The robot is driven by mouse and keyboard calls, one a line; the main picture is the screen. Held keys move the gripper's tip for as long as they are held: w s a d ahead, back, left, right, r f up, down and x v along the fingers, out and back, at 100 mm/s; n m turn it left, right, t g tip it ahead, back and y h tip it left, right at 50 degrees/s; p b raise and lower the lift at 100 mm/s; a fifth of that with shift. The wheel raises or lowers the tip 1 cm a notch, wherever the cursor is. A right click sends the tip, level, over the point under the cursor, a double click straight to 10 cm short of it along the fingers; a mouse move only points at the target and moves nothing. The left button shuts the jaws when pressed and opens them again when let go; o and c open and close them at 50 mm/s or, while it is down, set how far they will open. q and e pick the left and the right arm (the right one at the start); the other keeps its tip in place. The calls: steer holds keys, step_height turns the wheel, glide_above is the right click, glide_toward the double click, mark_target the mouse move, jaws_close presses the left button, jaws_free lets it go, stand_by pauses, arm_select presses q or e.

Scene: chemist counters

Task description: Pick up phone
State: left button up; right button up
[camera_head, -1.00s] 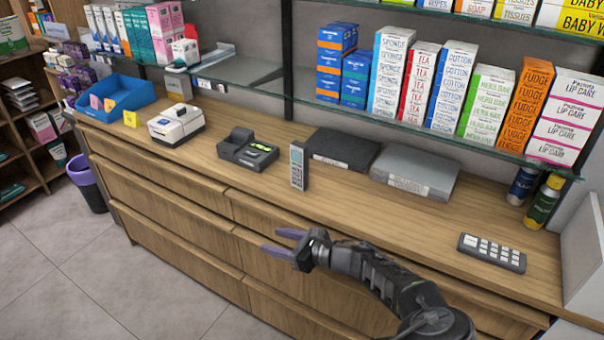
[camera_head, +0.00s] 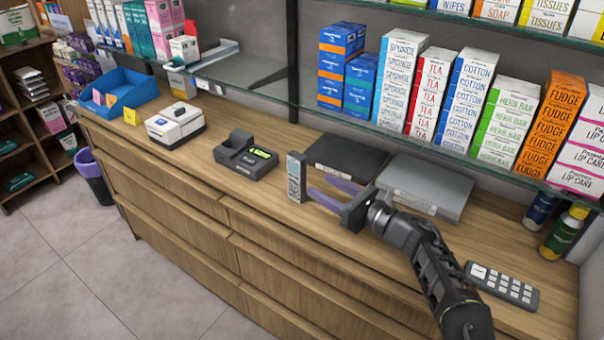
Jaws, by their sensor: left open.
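The phone (camera_head: 296,178), a slim grey handset with a keypad on its face, stands upright on the wooden counter (camera_head: 262,195). A dark phone base (camera_head: 246,157) with a lit green display is to its left. My left gripper (camera_head: 318,186) is open and empty just right of the phone. Its two purple fingers point left toward the handset, with a small gap between fingertips and phone. My right gripper is out of view.
A dark flat box (camera_head: 346,155) and a grey flat box (camera_head: 425,186) lie behind the gripper. A keypad device (camera_head: 503,285) lies at right. A glass shelf (camera_head: 440,142) with boxes overhangs the counter's back. Counter in front of the phone is clear.

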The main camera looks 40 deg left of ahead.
mark_target(304, 177)
arm_select(q)
steer(key=shift+s+r, duration=0.1)
steer(key=shift+s, duration=0.05)
steer(key=shift+w+a, duration=0.2)
steer(key=shift+a, duration=1.15)
steer(key=a, duration=0.1)
steer(key=a+p, duration=0.2)
steer(key=a, duration=0.1)
steer(key=shift+w+f, duration=0.25)
steer(key=shift+w, duration=0.05)
steer(key=shift+a, duration=0.55)
steer(key=shift+f, duration=0.1)
steer(key=shift+c, duration=0.2)
jaws_close()
